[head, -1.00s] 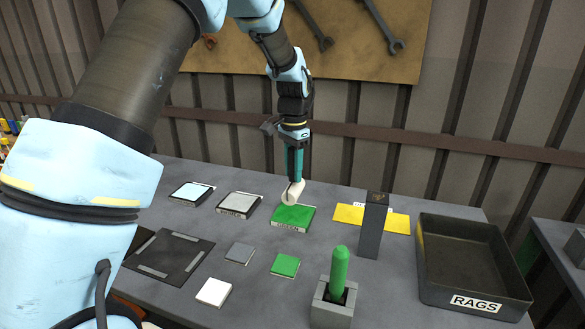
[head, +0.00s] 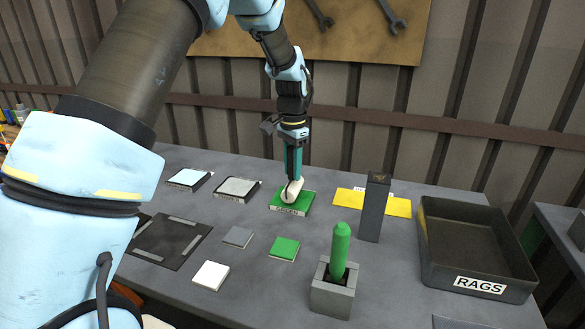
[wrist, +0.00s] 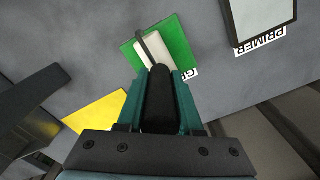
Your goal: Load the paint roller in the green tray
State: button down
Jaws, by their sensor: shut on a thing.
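The paint roller (head: 292,190) has a white sleeve and a dark handle. My gripper (head: 292,165) points down and is shut on its handle. The roller's white sleeve (wrist: 152,47) shows over the green tray in the wrist view (wrist: 181,46). In the head view the sleeve is at the left half of the green tray (head: 303,203), low against its surface. I cannot tell for sure whether it touches the paint.
A primer tray (head: 238,188) and a pale blue tray (head: 189,179) stand left. A yellow sheet (head: 372,203), grey post (head: 374,210) and RAGS bin (head: 478,245) are right. Small tiles, including a green one (head: 284,248), and a holder with a green rod (head: 340,252) stand in front.

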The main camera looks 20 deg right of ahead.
aim_at(292, 147)
jog(key=shift+f, duration=0.6)
dwell(1.6)
jog(key=shift+r, duration=0.1)
jog(key=shift+r+p, duration=2.4)
jog(key=shift+r, duration=1.15)
jog(key=shift+f, duration=0.1)
